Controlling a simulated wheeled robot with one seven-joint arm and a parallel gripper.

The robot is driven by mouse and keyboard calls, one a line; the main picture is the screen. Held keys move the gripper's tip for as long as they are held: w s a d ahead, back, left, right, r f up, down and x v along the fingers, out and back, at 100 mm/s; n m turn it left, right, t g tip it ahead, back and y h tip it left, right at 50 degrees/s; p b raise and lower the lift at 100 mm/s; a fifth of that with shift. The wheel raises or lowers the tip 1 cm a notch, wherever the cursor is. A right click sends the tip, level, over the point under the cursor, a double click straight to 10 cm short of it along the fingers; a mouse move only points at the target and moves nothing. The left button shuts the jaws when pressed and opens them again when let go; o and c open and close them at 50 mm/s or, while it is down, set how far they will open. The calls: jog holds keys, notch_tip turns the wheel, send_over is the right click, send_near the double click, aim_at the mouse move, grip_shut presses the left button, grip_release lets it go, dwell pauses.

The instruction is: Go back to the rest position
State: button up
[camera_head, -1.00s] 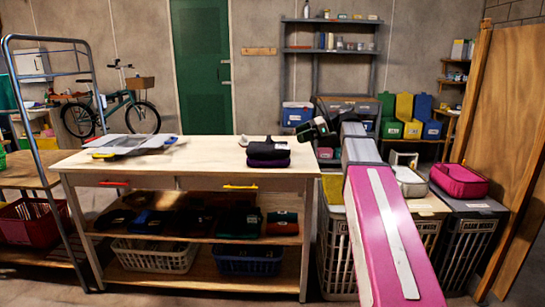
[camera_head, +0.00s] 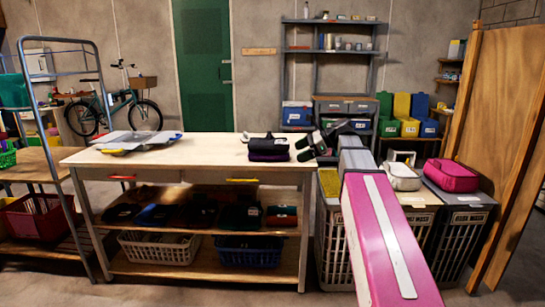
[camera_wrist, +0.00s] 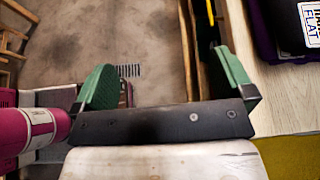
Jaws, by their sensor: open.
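My gripper (camera_head: 308,147) is at the right end of the wooden workbench (camera_head: 205,152), close to the stack of dark folded cloth (camera_head: 268,147) on its top. In the wrist view my gripper (camera_wrist: 165,85) shows two green fingers spread wide apart with nothing between them. The concrete floor shows below and past the fingers. The bench top (camera_wrist: 285,95) and the dark purple cloth with a printed label (camera_wrist: 300,25) lie to the right in that view. My pink arm reaches in from the lower right of the head view.
Lidded hampers stand right of the bench, with a pink bag (camera_head: 451,175) and a white bag (camera_head: 402,176) on top. A wooden panel (camera_head: 515,140) leans at the far right. A metal-framed rack (camera_head: 62,100) stands left. Flat folded items (camera_head: 138,140) lie on the bench's left.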

jog(key=s+d+f+n+h, duration=0.2)
jog(key=s+f+n+h, duration=0.2)
jog(key=f, duration=0.9)
jog(key=s+d+f+n+h, duration=0.3)
jog(key=s+f+n, duration=0.4)
jog(key=f, duration=0.6)
jog(key=s+d+f+n+h, duration=0.2)
jog(key=s+f+n+h, duration=0.3)
jog(key=f, duration=0.9)
jog(key=shift+s+d+n+g, duration=0.3)
jog(key=shift+s+d+g, duration=0.1)
jog(key=shift+s, duration=0.45)
